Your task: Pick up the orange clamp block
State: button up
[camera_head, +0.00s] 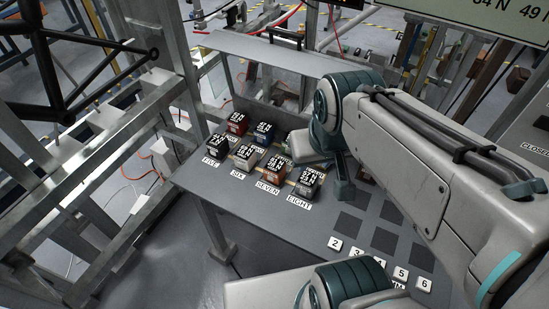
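The orange clamp block (276,170) appears to be the reddish-orange one with a black printed top, standing upright behind the label SEVEN on the grey table. A brownish block (307,182) stands to its right behind EIGHT, and a pale block (246,157) to its left behind SIX. My gripper (342,182) seems to be the teal part hanging below my wrist, to the right of the blocks and apart from the orange one. Its fingers are mostly hidden by my arm, so I cannot see whether they are open or what lies between them.
A dark block (217,148) stands behind FIVE; a dark red block (238,123) and a blue block (264,132) stand in the back row. The grey table (305,222) has dark square pads (353,222) and numbered labels at right. Metal frames flank its left side.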

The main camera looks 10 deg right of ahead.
aim_at(274, 170)
jog(key=k, duration=1.25)
jog(key=u, duration=0.85)
jog(key=i, duration=1.4)
jog(key=z, duration=0.75)
jog(key=i, duration=0.4)
jog(key=z, duration=0.25)
